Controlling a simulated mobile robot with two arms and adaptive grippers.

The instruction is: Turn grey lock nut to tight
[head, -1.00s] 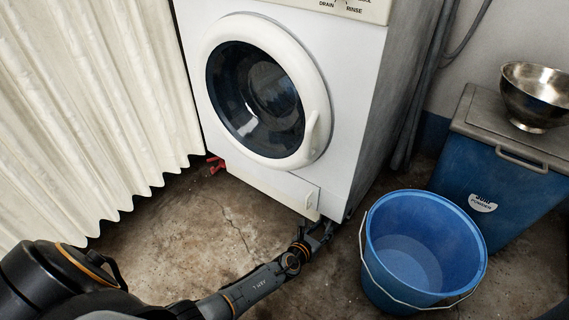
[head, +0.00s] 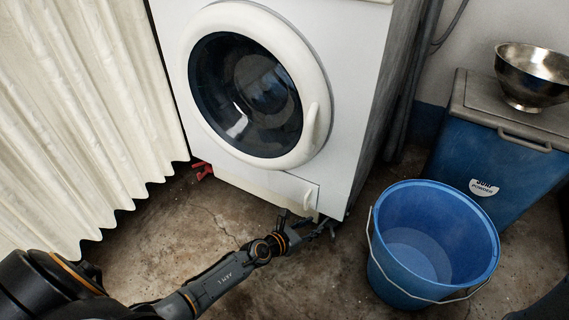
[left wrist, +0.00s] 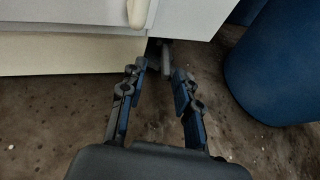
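The white washing machine (head: 335,150) stands on the stained floor. In the left wrist view a small grey part (left wrist: 160,52) shows under the machine's front corner; it looks like a foot, and I cannot make out the grey lock nut on it. My left gripper (head: 312,227) is low at the machine's front right corner. In the left wrist view the left gripper (left wrist: 160,77) is open, its two fingers apart and pointing at the grey part, which lies just beyond and between the tips. Nothing is held. My right gripper is not in view.
A blue bucket (head: 385,265) with a wire handle stands right of the left gripper. Behind it is a blue soap powder bin (head: 450,150) with a metal bowl (head: 530,75) on top. A pale curtain (head: 80,130) hangs at left. A red object (head: 202,170) lies by the machine's left corner.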

